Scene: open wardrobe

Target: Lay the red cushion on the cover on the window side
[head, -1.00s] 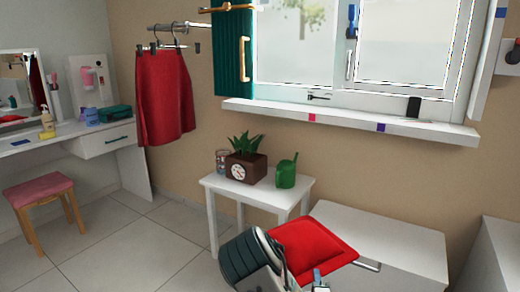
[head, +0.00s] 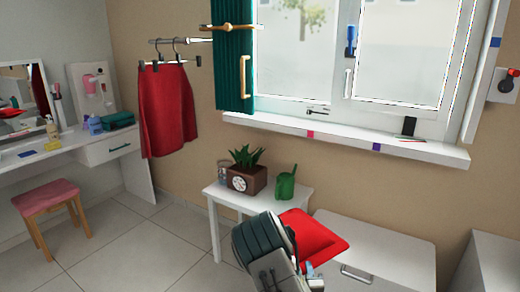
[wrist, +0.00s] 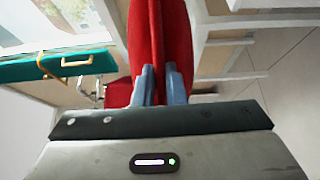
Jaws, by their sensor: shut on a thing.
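The red cushion (head: 318,240) is in my gripper (head: 311,268), in the lower middle of the head view, partly hidden by my arm. In the wrist view the cushion (wrist: 172,35) stands edge-on between the two blue-grey fingers (wrist: 160,82), which are shut on it. A low white chest with a flat, bare top (head: 385,238) stands right of the cushion, under the window; this top looks like the cover. The cushion appears raised and overlaps the chest's left part in the picture. I cannot tell the gap between them.
A small white table (head: 214,192) left of the chest bears a plant box (head: 246,180) and a green watering can (head: 285,186). The window sill (head: 340,138) juts out above. A red skirt (head: 167,110) hangs at left. A pink stool (head: 47,197) stands by the dressing table.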

